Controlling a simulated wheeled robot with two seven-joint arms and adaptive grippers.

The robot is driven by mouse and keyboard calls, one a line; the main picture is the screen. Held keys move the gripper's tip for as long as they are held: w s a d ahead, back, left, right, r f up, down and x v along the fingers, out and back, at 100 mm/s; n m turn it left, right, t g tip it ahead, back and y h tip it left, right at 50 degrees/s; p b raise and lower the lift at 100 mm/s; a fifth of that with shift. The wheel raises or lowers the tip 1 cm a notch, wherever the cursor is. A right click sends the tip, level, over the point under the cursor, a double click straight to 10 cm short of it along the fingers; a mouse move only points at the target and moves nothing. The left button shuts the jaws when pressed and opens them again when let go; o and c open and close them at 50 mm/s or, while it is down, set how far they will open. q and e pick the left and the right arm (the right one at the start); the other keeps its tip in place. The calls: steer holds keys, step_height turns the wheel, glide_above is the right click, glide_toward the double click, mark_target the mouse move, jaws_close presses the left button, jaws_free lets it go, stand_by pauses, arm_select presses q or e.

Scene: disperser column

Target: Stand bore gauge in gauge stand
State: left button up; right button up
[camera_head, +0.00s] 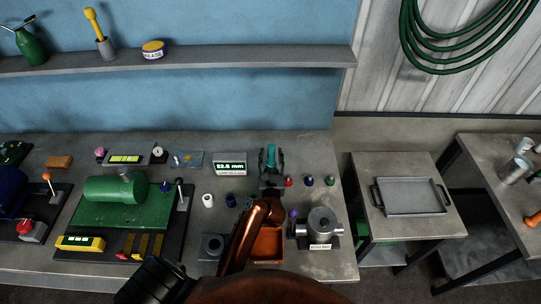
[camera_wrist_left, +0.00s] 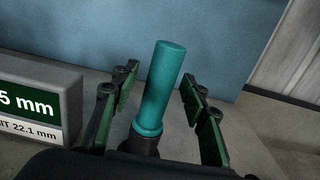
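The bore gauge, taken to be the tool with the teal handle (camera_head: 270,153), is upright near the back of the bench, just right of the display. In the left wrist view its teal handle (camera_wrist_left: 163,85) rises from a dark collar. My left gripper (camera_head: 271,163) is around it; in the wrist view the gripper's fingers (camera_wrist_left: 163,105) are spread on both sides with gaps to the handle. The gauge's lower end is hidden, so I cannot tell whether a gauge stand is under it. My right gripper is not in view.
The "22.5 mm" display (camera_head: 230,165) is close left of the gripper. Small coloured plugs (camera_head: 309,181) are to its right. A metal cylinder fixture (camera_head: 320,224), an orange tray (camera_head: 268,245) and a dark block with a round top (camera_head: 212,246) are in front. A shelf (camera_head: 200,59) runs above.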

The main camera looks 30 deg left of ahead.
arm_select(q)
step_height(320, 180, up, 10)
steer(key=shift+f, duration=0.1)
stand_by(0.6)
